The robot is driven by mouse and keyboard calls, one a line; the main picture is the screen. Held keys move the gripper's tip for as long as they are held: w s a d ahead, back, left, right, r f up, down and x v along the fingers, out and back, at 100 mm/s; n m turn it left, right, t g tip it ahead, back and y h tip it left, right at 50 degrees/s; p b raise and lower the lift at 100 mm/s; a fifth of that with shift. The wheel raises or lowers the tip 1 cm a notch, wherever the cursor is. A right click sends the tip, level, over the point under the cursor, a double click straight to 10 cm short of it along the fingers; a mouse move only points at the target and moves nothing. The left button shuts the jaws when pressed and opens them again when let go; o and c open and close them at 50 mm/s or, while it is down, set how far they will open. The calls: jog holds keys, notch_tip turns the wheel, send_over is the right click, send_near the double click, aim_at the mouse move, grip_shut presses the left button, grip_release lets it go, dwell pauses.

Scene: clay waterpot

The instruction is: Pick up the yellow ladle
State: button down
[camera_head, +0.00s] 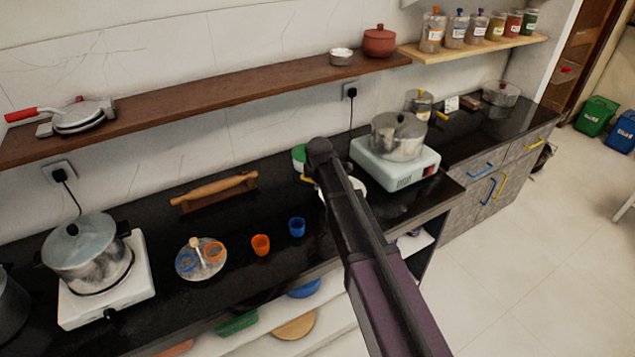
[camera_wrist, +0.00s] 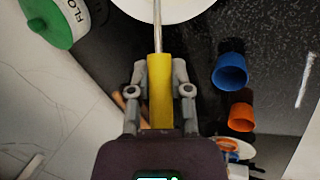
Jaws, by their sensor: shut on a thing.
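The yellow ladle (camera_wrist: 161,98) shows in the wrist view with its yellow handle between the two grey fingers of my gripper (camera_wrist: 160,72). The fingers are shut on the handle. Its thin metal shaft runs up over a white round dish (camera_wrist: 165,10); the ladle's head is out of that view. In the head view my arm hides most of the ladle and my gripper; a small yellow piece (camera_head: 307,179) shows left of the arm's end. I cannot tell whether the ladle touches the dish.
A green-lidded flour container (camera_wrist: 50,18) stands close on the left. A blue cup (camera_wrist: 230,78) and an orange cup (camera_wrist: 240,117) stand on the right. A cooker with a pot (camera_head: 398,138) stands right of my arm. A wooden shelf (camera_head: 210,104) runs along the wall.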

jog(key=shift+r+p, duration=1.6)
jog(key=shift+r, duration=0.5)
jog(key=shift+w+d+r+m+g+y+p, duration=0.15)
jog(key=shift+d+r+y+p, duration=0.25)
jog(key=shift+r+p, duration=0.4)
jog(key=shift+w+d+r+m+g+y+p, duration=0.1)
jog(key=shift+w+d+r+g+y+p, duration=0.25)
jog(key=shift+r+p, duration=0.45)
jog(key=shift+w+d+r+m+g+y+p, duration=0.15)
jog(key=shift+d+r+y+p, duration=0.3)
jog(key=shift+r+p, duration=0.35)
jog(key=shift+a+f, duration=0.1)
jog(key=shift+f, duration=0.2)
